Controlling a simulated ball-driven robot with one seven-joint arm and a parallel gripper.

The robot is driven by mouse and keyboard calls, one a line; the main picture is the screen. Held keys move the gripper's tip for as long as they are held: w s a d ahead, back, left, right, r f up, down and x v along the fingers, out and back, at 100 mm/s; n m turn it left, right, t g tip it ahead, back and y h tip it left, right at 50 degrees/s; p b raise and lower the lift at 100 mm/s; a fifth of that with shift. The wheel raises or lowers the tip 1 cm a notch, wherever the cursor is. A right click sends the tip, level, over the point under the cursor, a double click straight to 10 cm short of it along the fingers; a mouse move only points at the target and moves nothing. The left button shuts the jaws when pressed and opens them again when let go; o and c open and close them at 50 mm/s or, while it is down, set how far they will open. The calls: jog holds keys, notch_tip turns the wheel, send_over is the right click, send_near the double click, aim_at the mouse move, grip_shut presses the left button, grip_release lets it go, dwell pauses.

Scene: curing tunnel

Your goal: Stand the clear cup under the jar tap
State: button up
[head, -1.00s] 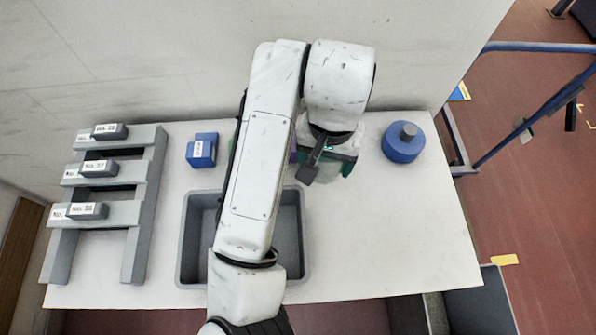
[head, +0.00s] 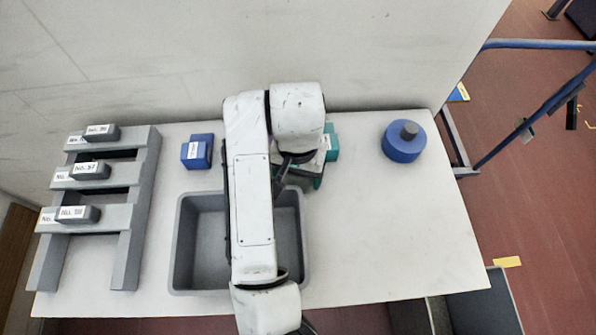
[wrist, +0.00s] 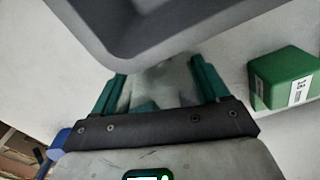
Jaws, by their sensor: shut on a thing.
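My gripper (wrist: 160,82) shows in the wrist view with its two green fingers either side of a pale, see-through thing, which looks like the clear cup (wrist: 161,90). It is shut on this cup, whose outline is faint and partly hidden by the gripper body. In the head view my gripper (head: 308,182) is mostly hidden under my arm, at the right edge of the grey bin. The cup cannot be made out there. I see no jar with a tap in either view; my arm hides part of the table.
A grey bin (head: 187,240) stands at the front middle, its wall (wrist: 175,42) close beyond my fingers. A green labelled box (wrist: 283,78) is beside them. A blue box (head: 197,152), a grey rack (head: 128,250) and a blue round thing with a knob (head: 402,146) stand apart. The right front table is clear.

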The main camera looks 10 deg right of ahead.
jog(key=shift+f, duration=0.1)
jog(key=shift+f, duration=0.1)
jog(key=o, duration=1)
jog(key=shift+o, duration=0.2)
